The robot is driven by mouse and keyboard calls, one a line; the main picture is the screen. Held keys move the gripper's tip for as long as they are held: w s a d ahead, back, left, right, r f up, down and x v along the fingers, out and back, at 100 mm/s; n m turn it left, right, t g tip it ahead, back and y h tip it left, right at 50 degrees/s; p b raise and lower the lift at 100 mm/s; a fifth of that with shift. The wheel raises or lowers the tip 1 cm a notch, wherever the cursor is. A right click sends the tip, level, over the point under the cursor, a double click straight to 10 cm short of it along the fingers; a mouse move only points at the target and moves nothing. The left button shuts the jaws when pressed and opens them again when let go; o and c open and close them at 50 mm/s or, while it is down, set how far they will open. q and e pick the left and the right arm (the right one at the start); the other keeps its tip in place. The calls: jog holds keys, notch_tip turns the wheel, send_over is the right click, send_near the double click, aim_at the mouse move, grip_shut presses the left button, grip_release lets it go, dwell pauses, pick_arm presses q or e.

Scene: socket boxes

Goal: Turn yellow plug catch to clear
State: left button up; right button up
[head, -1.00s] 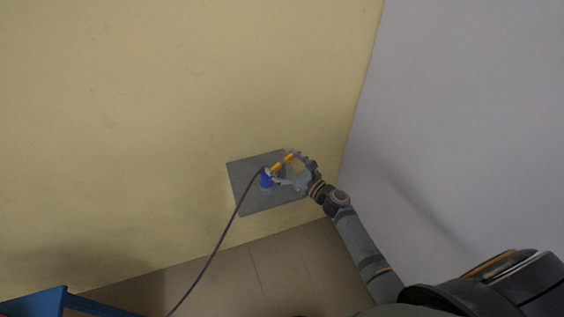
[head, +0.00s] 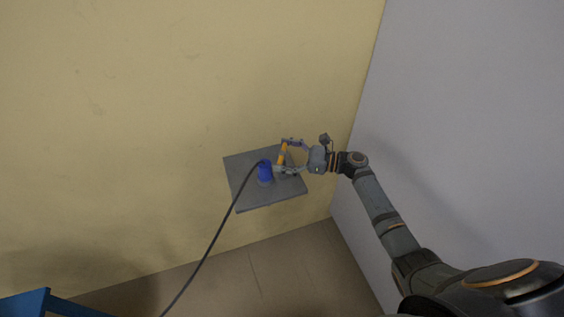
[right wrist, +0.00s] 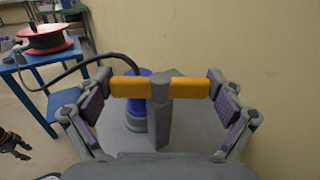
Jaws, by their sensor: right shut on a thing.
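The yellow catch (head: 283,153) is a bar across a grey post on a grey wall box. In the right wrist view, the yellow bar (right wrist: 190,88) lies level between my fingers, with the post (right wrist: 160,120) at its middle. My right gripper (head: 281,156) is shut on the bar, one finger at each end. The blue plug (head: 265,172) stands upright on the box, left of the catch. The plug also shows in the right wrist view (right wrist: 137,115), partly hidden behind the post and bar. A dark gripper-like part (right wrist: 12,143), probably my left gripper, shows at the wrist view's left edge.
The grey box (head: 245,195) sits against the yellow wall (head: 150,110), near a corner with a pale wall (head: 470,120). A dark cable (head: 215,240) runs from the plug down left. A red-rimmed reel (right wrist: 45,40) stands on a blue table (right wrist: 35,72).

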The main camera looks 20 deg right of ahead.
jog(key=n+g+b, duration=0.1)
jog(key=g+b, duration=0.1)
jog(key=n+g+y+b, duration=0.1)
jog(key=n+g+b, duration=0.1)
jog(key=n+g+y+b, duration=0.1)
jog(key=g+b, duration=0.2)
jog(key=shift+w+f+n, duration=0.1)
jog(key=shift+f+n, duration=0.15)
jog(key=shift+n, duration=0.05)
jog(key=shift+r+n+g+b, duration=0.25)
jog(key=shift+n+g+b, duration=0.75)
jog(key=shift+g, duration=0.4)
jog(key=o, duration=0.8)
jog(key=d, duration=0.7)
jog(key=shift+d, duration=0.2)
